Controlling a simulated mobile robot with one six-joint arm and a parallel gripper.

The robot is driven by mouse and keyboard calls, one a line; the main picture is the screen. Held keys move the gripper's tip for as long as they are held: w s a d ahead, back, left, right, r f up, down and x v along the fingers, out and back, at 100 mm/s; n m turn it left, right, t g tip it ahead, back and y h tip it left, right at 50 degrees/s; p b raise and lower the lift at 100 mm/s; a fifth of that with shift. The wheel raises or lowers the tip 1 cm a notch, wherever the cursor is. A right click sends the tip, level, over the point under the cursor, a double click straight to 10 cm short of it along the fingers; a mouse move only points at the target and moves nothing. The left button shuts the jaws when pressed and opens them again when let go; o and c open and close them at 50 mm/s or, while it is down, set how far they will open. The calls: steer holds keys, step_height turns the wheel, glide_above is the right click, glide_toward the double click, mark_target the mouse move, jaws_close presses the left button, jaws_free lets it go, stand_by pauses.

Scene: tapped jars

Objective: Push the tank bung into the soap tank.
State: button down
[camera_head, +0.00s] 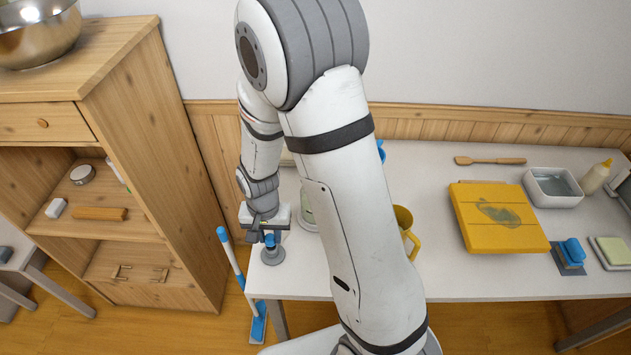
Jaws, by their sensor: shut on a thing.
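My gripper (268,235) points down over the near left corner of the white table. It is shut on a small blue piece (270,241), which looks like the tank bung; the fingers hide part of it. The piece is right above a round grey base (272,256) on the table; I cannot tell whether they touch. A pale jar with a green mark (308,216), perhaps the soap tank, stands just right of my gripper. My arm hides most of it, and its opening is not visible.
A yellow mug (404,222) stands right of my arm. A wooden cabinet (160,150) and a blue-and-white mop (232,258) stand left of the table. The table's front middle is clear.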

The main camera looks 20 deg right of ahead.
steer(key=shift+r+p, duration=2)
steer(key=shift+r, duration=1.15)
